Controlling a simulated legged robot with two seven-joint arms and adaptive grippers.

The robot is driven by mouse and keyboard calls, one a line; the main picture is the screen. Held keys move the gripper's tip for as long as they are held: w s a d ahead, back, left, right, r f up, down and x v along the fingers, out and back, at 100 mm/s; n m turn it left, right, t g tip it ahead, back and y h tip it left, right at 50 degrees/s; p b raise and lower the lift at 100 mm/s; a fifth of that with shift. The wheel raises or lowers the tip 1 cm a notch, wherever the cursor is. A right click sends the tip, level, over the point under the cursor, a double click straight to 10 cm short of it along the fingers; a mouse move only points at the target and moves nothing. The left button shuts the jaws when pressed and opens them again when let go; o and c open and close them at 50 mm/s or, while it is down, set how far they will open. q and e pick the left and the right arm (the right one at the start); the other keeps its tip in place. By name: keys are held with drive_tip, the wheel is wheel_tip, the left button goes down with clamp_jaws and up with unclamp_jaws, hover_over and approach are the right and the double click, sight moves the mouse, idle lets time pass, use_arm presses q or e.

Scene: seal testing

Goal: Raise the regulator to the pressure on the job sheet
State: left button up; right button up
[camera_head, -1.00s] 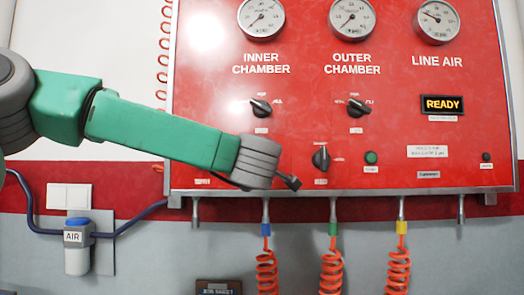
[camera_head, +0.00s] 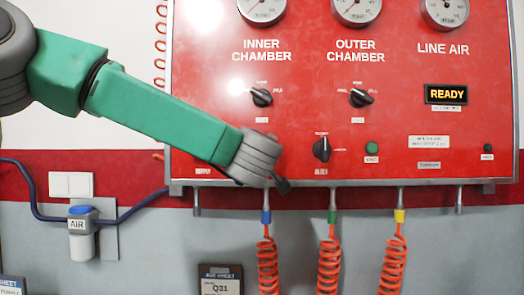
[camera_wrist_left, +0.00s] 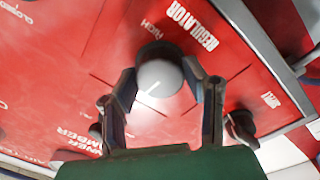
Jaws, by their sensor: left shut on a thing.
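In the left wrist view the regulator knob (camera_wrist_left: 160,78) is a round grey knob with a white pointer line, below the word REGULATOR and beside HIGH. My left gripper (camera_wrist_left: 161,84) is shut on it, one finger on each side. In the head view my green left forearm and grey wrist (camera_head: 255,158) cover the knob and the fingers. The job sheet (camera_head: 220,284) is a dark-framed board at the bottom, showing Q31; its lower part is cut off. The line air gauge (camera_head: 446,10) is cut off at the top and its reading is unclear. My right gripper is out of view.
The red panel (camera_head: 400,120) carries inner chamber (camera_head: 262,97), outer chamber (camera_head: 360,97) and bleed (camera_head: 321,149) knobs, a green button (camera_head: 371,148) and a READY display (camera_head: 446,94). Orange coiled hoses (camera_head: 328,266) hang below. An AIR unit (camera_head: 81,235) is at left.

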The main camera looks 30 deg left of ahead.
use_arm(q)
drive_tip(key=shift+r, duration=0.1)
drive_tip(key=o, duration=0.9)
drive_tip(key=shift+o, duration=1.3)
drive_tip(key=shift+w+a, duration=0.1)
drive_tip(key=shift+w, duration=0.1)
drive_tip(key=shift+w+a+f, duration=0.1)
drive_tip(key=shift+w+f, duration=0.1)
drive_tip(key=shift+f, duration=0.05)
drive_tip(key=v, duration=1.1)
drive_tip(key=shift+s, duration=0.3)
drive_tip(key=shift+f, duration=0.1)
drive_tip(key=shift+d, duration=0.2)
